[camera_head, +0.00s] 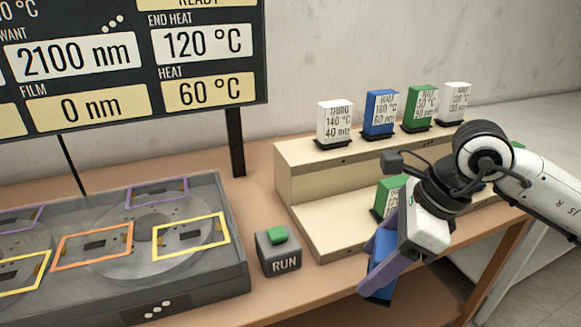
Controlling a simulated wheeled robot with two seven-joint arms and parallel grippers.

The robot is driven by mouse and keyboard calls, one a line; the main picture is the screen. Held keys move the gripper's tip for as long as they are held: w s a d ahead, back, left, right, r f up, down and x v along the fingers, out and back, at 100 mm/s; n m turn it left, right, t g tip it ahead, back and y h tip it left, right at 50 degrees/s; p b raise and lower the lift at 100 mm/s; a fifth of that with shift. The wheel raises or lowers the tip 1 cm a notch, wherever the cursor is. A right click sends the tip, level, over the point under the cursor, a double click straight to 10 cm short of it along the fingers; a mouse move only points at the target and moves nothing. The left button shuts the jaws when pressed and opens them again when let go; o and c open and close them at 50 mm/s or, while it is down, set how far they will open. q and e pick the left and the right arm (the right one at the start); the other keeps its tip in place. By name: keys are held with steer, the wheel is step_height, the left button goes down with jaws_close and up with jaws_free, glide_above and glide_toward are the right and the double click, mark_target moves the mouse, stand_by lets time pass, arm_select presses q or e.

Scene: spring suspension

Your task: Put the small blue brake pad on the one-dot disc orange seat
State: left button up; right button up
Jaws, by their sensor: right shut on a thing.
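My right gripper (377,262) reaches in from the right, pointing down in front of the stepped shelf. It is shut on a small blue block (384,274), taken to be the blue brake pad, mostly covered by the fingers. An orange-outlined seat (93,245) lies on a clear round disc in the grey tray (190,290) at left. Yellow seats (190,236) and a purple seat (157,192) are beside it. The tray's front edge carries light dots, seemingly three; no one-dot mark shows. My left gripper is not in view.
A stepped beige shelf (300,190) holds a white block (334,122), a blue block (381,112), a green block (420,106) and another white block on top. A RUN box (278,252) with a green button stands between tray and shelf. A sign stands behind.

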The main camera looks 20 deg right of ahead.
steer(key=s+a+f+n+g+h, duration=0.2)
steer(key=s+f+n+g, duration=0.1)
steer(key=f+n, duration=0.6)
steer(key=s+a+f+n+g+h, duration=0.1)
steer(key=s+f+n+g, duration=0.3)
steer(key=n, duration=1.2)
step_height(320, 180, down, 5)
steer(key=shift+s+a+r+h, duration=0.1)
steer(key=shift+s+a+h, duration=0.1)
steer(key=shift+a+h, duration=0.35)
